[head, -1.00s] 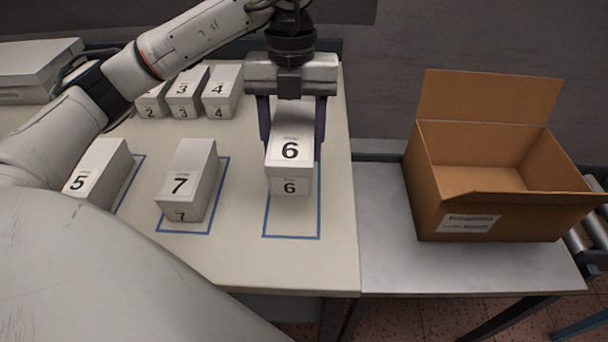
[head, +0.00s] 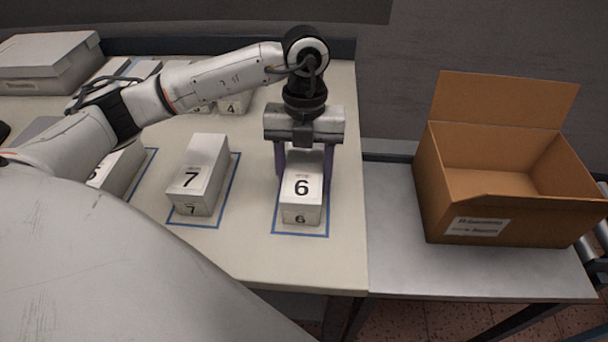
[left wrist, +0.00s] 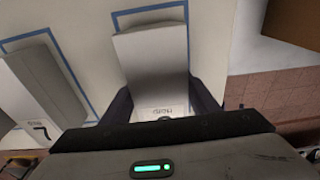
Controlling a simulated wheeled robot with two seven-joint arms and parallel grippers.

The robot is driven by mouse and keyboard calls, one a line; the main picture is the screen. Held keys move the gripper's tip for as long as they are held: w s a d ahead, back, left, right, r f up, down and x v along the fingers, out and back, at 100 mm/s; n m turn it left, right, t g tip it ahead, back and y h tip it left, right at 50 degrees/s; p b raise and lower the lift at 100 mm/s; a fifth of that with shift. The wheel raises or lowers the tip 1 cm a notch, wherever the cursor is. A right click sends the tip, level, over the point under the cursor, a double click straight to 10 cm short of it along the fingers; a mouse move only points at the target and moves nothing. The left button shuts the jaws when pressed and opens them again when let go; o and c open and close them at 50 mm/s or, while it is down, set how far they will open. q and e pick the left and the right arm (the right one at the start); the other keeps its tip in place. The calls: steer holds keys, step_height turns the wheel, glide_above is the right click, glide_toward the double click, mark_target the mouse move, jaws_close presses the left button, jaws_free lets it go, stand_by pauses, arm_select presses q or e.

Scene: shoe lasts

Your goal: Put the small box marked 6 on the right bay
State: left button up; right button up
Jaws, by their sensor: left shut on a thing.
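The small white box marked 6 (head: 302,188) is inside the blue outline of the right bay (head: 314,234) on the pale table. My left gripper (head: 305,172) is shut on its sides from above. In the left wrist view the box (left wrist: 152,58) lies between the two dark fingers, with part of the blue outline (left wrist: 125,20) showing beyond it. The box looks level and low over the bay; whether it touches the table I cannot tell. My right gripper is not in view.
The box marked 7 (head: 201,172) stands in the bay to the left. Another box (head: 120,170) is partly hidden by my arm, and several stand at the back. An open brown carton (head: 470,215) stands on the grey side table (head: 400,265).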

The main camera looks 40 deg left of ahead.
mark_target(304, 162)
arm_select(q)
steer(key=o, duration=1.1)
steer(key=shift+o, duration=0.2)
steer(key=r, duration=0.8)
steer(key=w+r+p, duration=0.1)
steer(key=r, duration=0.3)
steer(key=shift+w+a, duration=0.1)
steer(key=shift+a, duration=0.3)
